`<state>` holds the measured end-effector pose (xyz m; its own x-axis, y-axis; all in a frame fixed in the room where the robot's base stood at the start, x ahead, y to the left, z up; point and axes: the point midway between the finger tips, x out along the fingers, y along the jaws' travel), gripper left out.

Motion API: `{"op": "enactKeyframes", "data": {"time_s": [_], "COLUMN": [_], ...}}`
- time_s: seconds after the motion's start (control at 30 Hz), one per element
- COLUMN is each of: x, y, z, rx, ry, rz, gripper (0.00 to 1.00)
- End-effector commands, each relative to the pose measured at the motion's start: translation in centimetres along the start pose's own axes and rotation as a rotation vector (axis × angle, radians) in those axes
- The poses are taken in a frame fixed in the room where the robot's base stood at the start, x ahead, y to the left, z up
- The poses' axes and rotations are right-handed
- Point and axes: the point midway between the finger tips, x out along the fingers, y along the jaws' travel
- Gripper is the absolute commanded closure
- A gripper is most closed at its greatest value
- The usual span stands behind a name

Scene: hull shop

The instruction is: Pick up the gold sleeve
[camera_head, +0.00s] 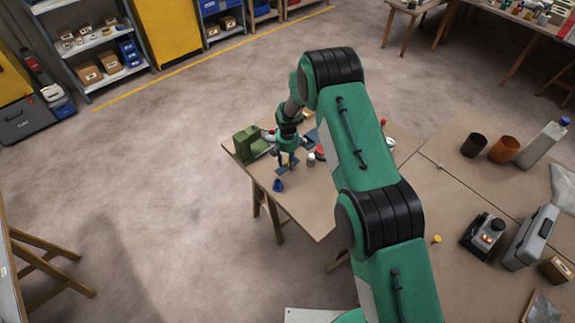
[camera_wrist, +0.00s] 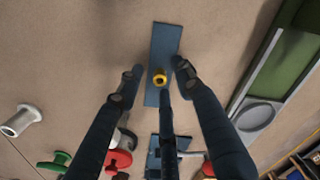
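The gold sleeve (camera_wrist: 160,78) is a small gold ring-shaped piece with a dark hole. It sits on a blue flat strip (camera_wrist: 164,42) in the wrist view. My gripper (camera_wrist: 158,76) is open, with one finger left of the sleeve, one right of it, and a third finger just below it in the picture. No finger clearly touches it; the height between them is hard to tell. In the head view my gripper (camera_head: 287,163) is low over the small table's left part, and the sleeve cannot be made out there.
In the wrist view a pale spool (camera_wrist: 20,120), a green knob (camera_wrist: 56,163) and a red piece (camera_wrist: 118,158) lie lower left. A green-and-grey object (camera_wrist: 262,108) is close on the right. In the head view a blue cone (camera_head: 278,185) stands near the table edge.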

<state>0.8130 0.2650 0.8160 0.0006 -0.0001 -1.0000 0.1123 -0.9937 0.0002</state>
Motion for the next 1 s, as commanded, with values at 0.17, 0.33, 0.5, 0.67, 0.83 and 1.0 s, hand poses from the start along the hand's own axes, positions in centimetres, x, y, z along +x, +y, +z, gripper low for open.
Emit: {"op": "enactKeyframes", "data": {"time_s": [0.17,0.33,0.5,0.67,0.83,1.0], "x": [0.0,0.01,0.01,0.01,0.0,0.0], "y": [0.01,0.01,0.01,0.01,0.01,0.01], "z": [0.01,0.02,0.03,0.03,0.03,0.02], "rx": [0.0,0.0,0.0,0.0,0.0,0.0], "ry": [0.0,0.0,-0.001,-0.001,-0.001,-0.001], "rz": [0.0,0.0,0.0,0.0,0.0,0.0], "gripper": [0.64,0.64,0.68,1.0,1.0,1.0]}}
